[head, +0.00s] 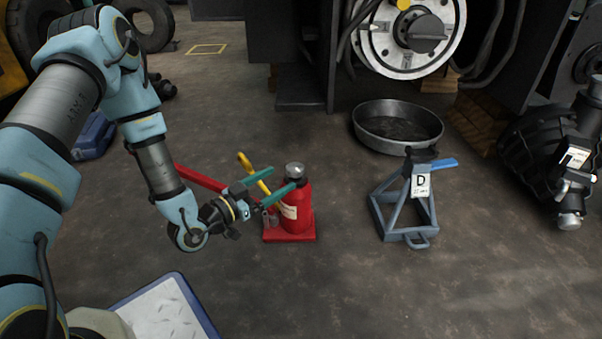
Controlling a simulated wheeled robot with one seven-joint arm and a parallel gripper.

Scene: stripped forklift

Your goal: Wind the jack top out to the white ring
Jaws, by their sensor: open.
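A red bottle jack (299,209) stands upright on its red square base on the concrete floor, in the middle of the head view. Its round grey metal top (295,170) shows above the red body. I cannot make out a white ring on it. A pale label is on the jack's left side. My gripper (272,191) is open, with its two green fingers pointing right toward the upper part of the jack. One fingertip overlaps the jack's upper left edge in the picture; I cannot tell whether it touches. Nothing shows between the fingers.
A red bar (200,177) and a yellow hooked handle (252,171) lie behind my gripper. A grey jack stand (404,205) marked D stands to the right. A round metal pan (398,126) lies behind it. The front floor is clear; a white-topped tray (167,312) is front left.

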